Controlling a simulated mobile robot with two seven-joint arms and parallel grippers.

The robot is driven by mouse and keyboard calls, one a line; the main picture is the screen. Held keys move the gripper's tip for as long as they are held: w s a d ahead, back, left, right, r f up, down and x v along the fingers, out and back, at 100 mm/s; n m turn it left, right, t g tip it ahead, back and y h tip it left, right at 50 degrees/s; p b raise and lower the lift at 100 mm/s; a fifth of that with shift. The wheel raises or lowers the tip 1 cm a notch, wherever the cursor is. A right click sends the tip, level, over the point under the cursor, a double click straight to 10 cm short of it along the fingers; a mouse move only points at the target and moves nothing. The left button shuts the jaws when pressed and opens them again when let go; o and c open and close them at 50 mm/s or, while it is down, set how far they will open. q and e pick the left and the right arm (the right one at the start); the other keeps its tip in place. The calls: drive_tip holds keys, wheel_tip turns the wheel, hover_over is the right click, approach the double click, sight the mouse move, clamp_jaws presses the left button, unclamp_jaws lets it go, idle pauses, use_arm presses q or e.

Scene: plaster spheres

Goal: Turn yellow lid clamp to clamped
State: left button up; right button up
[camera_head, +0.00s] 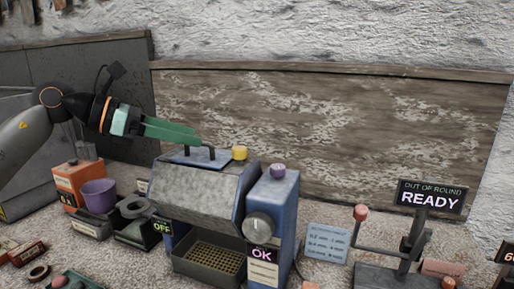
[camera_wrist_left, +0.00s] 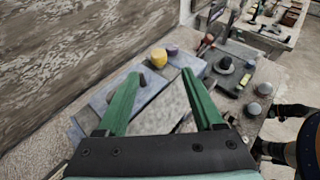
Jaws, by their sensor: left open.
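The yellow lid clamp (camera_head: 239,153) is a short round knob on top of the grey-blue machine (camera_head: 205,190), at the right of its lid. It also shows in the left wrist view (camera_wrist_left: 158,57), just beyond my fingertips. My left gripper (camera_head: 198,138) has long green fingers and is open and empty. It reaches in from the left above the lid's dark handle (camera_head: 210,152), a short way left of the clamp. In the left wrist view the open gripper (camera_wrist_left: 160,74) points towards the clamp, apart from it. My right gripper does not show.
A purple knob (camera_head: 278,170) tops the blue box with a grey dial (camera_head: 259,225) and an OK label. A purple cup (camera_head: 98,195) stands left. A red-knobbed lever (camera_head: 361,213) and READY sign (camera_head: 432,196) stand right. The wooden board (camera_head: 330,130) rises behind.

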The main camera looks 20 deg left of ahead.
sight(238, 148)
use_arm(q)
drive_tip(key=p+x, duration=0.2)
drive_tip(key=x, duration=1)
drive_tip(key=shift+w+a+f, duration=0.1)
drive_tip(key=shift+c, duration=0.3)
clamp_jaws()
